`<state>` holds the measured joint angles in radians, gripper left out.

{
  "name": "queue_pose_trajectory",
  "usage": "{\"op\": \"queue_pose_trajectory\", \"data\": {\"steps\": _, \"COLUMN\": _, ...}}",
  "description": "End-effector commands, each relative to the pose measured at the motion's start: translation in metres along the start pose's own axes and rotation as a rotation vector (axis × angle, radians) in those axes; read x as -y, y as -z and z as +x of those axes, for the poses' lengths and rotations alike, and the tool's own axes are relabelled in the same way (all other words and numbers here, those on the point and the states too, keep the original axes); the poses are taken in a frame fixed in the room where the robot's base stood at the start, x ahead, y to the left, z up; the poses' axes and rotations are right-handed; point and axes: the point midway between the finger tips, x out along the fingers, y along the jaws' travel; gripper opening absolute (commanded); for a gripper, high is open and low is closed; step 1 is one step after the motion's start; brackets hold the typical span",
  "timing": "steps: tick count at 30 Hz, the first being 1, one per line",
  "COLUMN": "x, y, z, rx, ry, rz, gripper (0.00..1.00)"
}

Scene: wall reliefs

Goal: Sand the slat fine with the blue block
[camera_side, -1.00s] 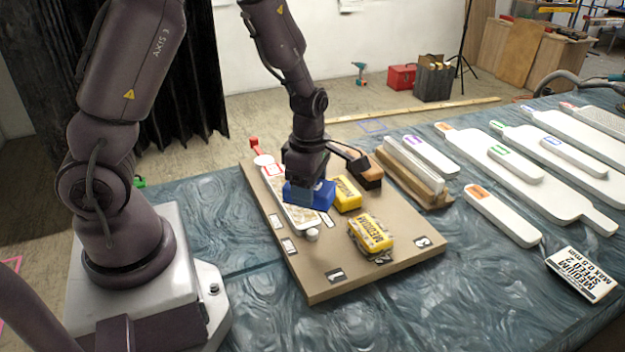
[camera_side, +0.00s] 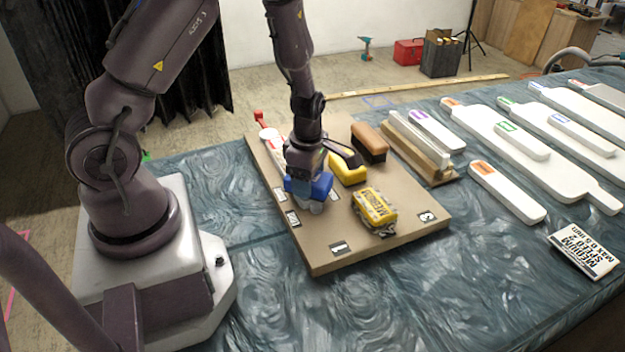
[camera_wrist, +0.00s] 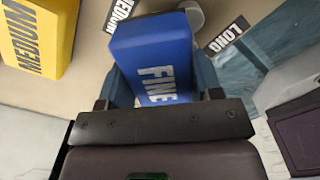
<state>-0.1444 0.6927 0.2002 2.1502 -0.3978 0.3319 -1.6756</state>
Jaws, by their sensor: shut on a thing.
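My gripper (camera_side: 306,174) is shut on the blue block (camera_side: 310,188). In the wrist view the block (camera_wrist: 153,60) shows the word FINE and sits between the fingers of my gripper (camera_wrist: 160,90).
A wooden rack (camera_side: 425,168) with pale strips is farther right. Several white slats (camera_side: 505,190) and a label card (camera_side: 583,250) lie beyond.

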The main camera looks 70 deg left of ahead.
Motion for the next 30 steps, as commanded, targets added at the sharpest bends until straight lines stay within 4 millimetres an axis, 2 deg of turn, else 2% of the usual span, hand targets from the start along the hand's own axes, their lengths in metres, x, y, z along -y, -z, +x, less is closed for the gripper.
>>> {"op": "queue_pose_trajectory", "data": {"steps": 30, "x": -0.064, "y": 0.067, "z": 0.000, "rx": 0.000, "ry": 0.001, "rz": -0.002, "gripper": 0.37}}
